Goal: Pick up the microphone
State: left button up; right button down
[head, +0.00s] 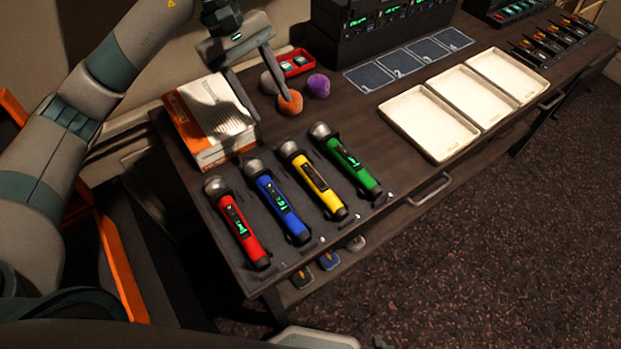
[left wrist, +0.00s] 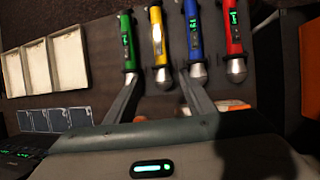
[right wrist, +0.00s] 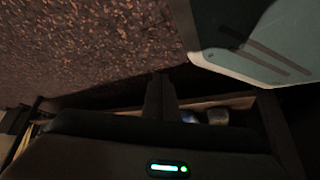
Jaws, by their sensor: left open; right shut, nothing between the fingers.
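Several microphones lie in a row on a dark mat on the desk: red (head: 238,222), blue (head: 277,208), yellow (head: 318,186) and green (head: 347,165). Their silver heads point to the back of the desk. My left gripper (head: 272,108) is open and empty behind the heads, over the foam balls. In the left wrist view, its spread fingers (left wrist: 158,82) point toward the green (left wrist: 128,42), yellow (left wrist: 158,40) and blue (left wrist: 193,38) microphones; the red one (left wrist: 233,40) is off to the right. My right gripper (right wrist: 160,88) is shut and empty, low over the dark floor.
A white and orange box (head: 210,118) stands left of the left gripper. Orange (head: 290,103) and purple (head: 318,86) foam balls and a red tray (head: 309,66) lie close by. Cream trays (head: 430,122) and numbered pads (head: 396,63) are to the right, before black rack gear (head: 345,25).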

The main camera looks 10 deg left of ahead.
jog(key=shift+s, duration=0.1)
pick_arm(q)
jog(key=p, duration=0.4)
send_near(301, 163)
jog(key=x, duration=0.4)
jog(key=shift+w+d+f, duration=0.1)
jog(key=shift+f, duration=0.15)
pick_arm(e)
jog(key=s+d+f+g, duration=0.1)
jog(key=s+d+g, duration=0.1)
jog(key=s, duration=0.5)
jog(key=s+d+f+g+h, duration=0.1)
jog(key=s+d+f+g, duration=0.1)
jog(key=s+d, duration=0.2)
jog(key=s, duration=0.3)
pick_arm(q)
jog(key=shift+p, duration=0.3)
pick_arm(e)
jog(key=shift+a+r, duration=0.1)
